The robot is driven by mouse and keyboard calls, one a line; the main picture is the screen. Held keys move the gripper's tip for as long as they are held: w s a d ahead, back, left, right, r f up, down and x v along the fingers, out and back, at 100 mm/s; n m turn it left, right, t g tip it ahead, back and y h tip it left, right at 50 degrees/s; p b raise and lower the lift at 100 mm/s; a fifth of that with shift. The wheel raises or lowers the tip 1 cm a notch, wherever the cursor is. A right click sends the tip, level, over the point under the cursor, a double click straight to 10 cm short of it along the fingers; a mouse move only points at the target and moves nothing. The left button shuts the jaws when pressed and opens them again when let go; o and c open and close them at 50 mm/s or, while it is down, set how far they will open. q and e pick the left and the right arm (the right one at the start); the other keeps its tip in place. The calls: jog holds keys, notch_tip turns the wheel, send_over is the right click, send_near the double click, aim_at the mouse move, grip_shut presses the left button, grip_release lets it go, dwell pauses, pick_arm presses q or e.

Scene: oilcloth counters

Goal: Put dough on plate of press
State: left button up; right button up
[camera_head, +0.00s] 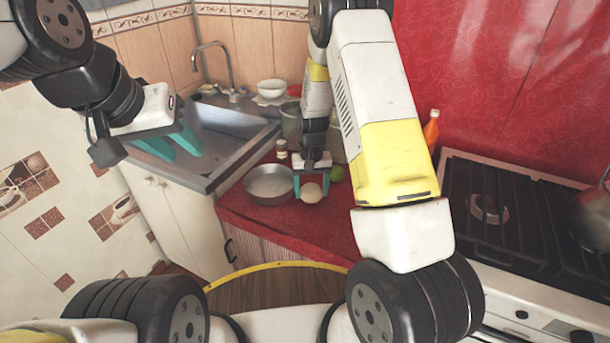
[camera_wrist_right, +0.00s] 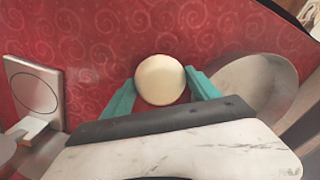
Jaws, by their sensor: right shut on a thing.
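A pale round ball of dough (camera_head: 311,193) is between the teal fingers of my right gripper (camera_head: 312,187), over the red counter. In the right wrist view the dough (camera_wrist_right: 160,80) sits between both fingertips of that gripper (camera_wrist_right: 160,88), which is shut on it. I cannot tell whether the dough is clear of the counter. The press (camera_wrist_right: 35,90), a pale square plate with a ring outline, shows at the left of the wrist view; I cannot make it out in the head view. My left gripper (camera_head: 172,144) is open and empty, by the sink.
A metal bowl (camera_head: 268,184) stands just left of my right gripper. A green round thing (camera_head: 337,173), a small jar (camera_head: 281,150) and a pot (camera_head: 291,122) are behind it. The sink (camera_head: 225,135) is at the left, the stove (camera_head: 520,220) at the right.

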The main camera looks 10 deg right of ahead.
jog(key=shift+f, duration=0.75)
jog(key=o, duration=1.5)
jog(key=shift+f, duration=0.1)
